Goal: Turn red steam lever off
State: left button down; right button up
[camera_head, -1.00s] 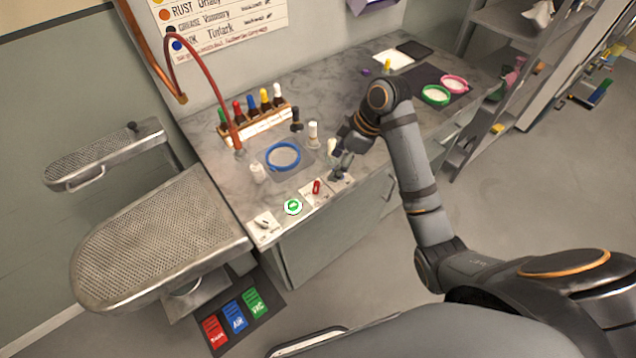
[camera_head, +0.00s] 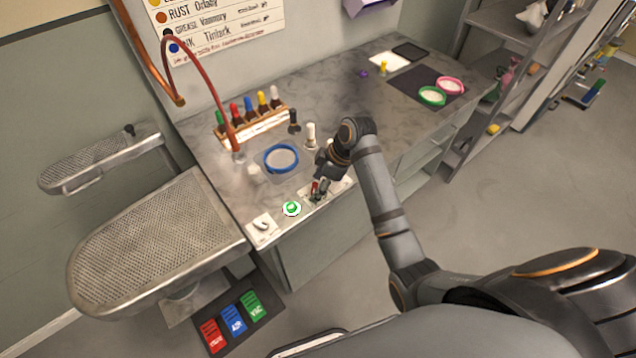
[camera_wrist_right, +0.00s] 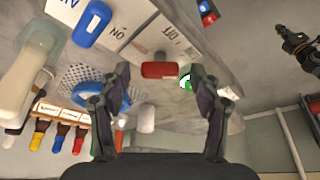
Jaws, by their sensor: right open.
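The red lever (camera_head: 314,187) stands on a white plate at the front edge of the counter; its red handle also shows in the right wrist view (camera_wrist_right: 160,70). My right gripper (camera_head: 319,192) is open at the lever. In the right wrist view, its two fingertips (camera_wrist_right: 161,76) are on either side of the red handle, with gaps visible and no grip on it.
A green button (camera_head: 291,208) and a white switch plate (camera_head: 262,226) sit left of the lever. A blue lever (camera_wrist_right: 92,24) is close by in the wrist view. Bottles in a rack (camera_head: 262,120) and a blue ring (camera_head: 282,158) stand behind.

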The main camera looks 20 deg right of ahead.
jog(key=c, duration=1.1)
jog(key=shift+r+n+p, duration=0.2)
jog(key=shift+n+p, duration=0.4)
jog(key=shift+p, duration=0.05)
jog(key=shift+c, duration=0.2)
jog(key=shift+w+n+g+y+p, duration=0.15)
jog(key=shift+n+g+y+p, duration=0.15)
jog(key=shift+n+g+p, duration=0.65)
jog(key=n, duration=0.3)
jog(key=shift+w+f, duration=0.1)
jog(key=shift+w, duration=0.05)
jog(key=shift+w+n+g, duration=0.1)
jog(key=shift+n+g, duration=0.55)
jog(key=shift+n, duration=0.7)
